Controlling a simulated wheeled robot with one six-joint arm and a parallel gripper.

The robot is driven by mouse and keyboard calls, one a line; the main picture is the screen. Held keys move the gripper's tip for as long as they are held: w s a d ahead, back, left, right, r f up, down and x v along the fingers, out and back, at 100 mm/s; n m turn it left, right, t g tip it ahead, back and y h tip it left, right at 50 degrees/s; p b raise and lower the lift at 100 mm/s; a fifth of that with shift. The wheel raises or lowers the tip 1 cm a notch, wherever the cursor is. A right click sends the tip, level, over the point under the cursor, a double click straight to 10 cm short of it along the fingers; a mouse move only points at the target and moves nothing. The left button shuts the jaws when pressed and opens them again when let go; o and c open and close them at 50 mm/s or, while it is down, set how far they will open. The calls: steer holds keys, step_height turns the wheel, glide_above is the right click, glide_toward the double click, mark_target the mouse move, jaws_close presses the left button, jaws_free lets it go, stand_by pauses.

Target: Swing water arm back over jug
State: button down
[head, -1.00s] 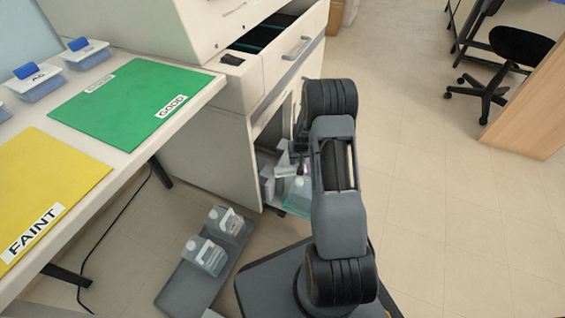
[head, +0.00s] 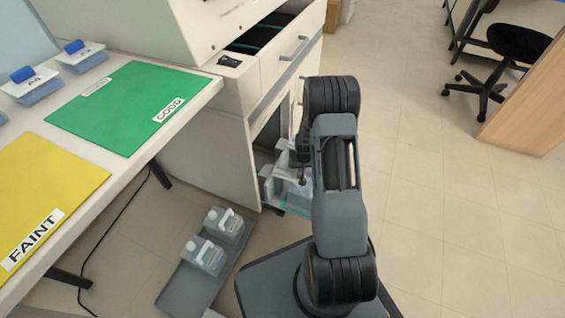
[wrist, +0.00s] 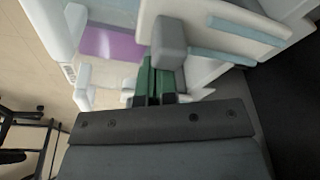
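In the head view my gripper (head: 304,168) is at the open lower compartment of the white cabinet, small and partly hidden by my arm. A pale jug (head: 300,192) stands in a teal-edged tray just below it. In the wrist view the two green-padded fingers (wrist: 155,82) lie close together, with only a narrow dark gap. A grey block (wrist: 168,42) touches or overlaps their tips. It sits by a white bar with pale blue strips (wrist: 240,30), perhaps the water arm. Purple liquid (wrist: 112,46) shows in a white-framed container to the left. Where the water arm's outlet lies is hidden.
The white cabinet (head: 205,145) has an open top drawer (head: 275,48) above the compartment. A grey floor tray (head: 185,285) holds two capped bottles (head: 207,253). The table with green (head: 125,105) and yellow mats is at left.

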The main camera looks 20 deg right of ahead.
steer(key=shift+s+f, duration=0.25)
steer(key=shift+s, duration=0.1)
steer(key=shift+w+r+p, duration=0.1)
steer(key=shift+r+p, duration=0.65)
steer(key=shift+r, duration=0.15)
steer(key=w+p+v, duration=0.1)
steer(key=p+v, duration=0.3)
steer(key=v, duration=0.2)
steer(key=shift+w+d+r, duration=0.2)
steer(key=shift+r, duration=0.05)
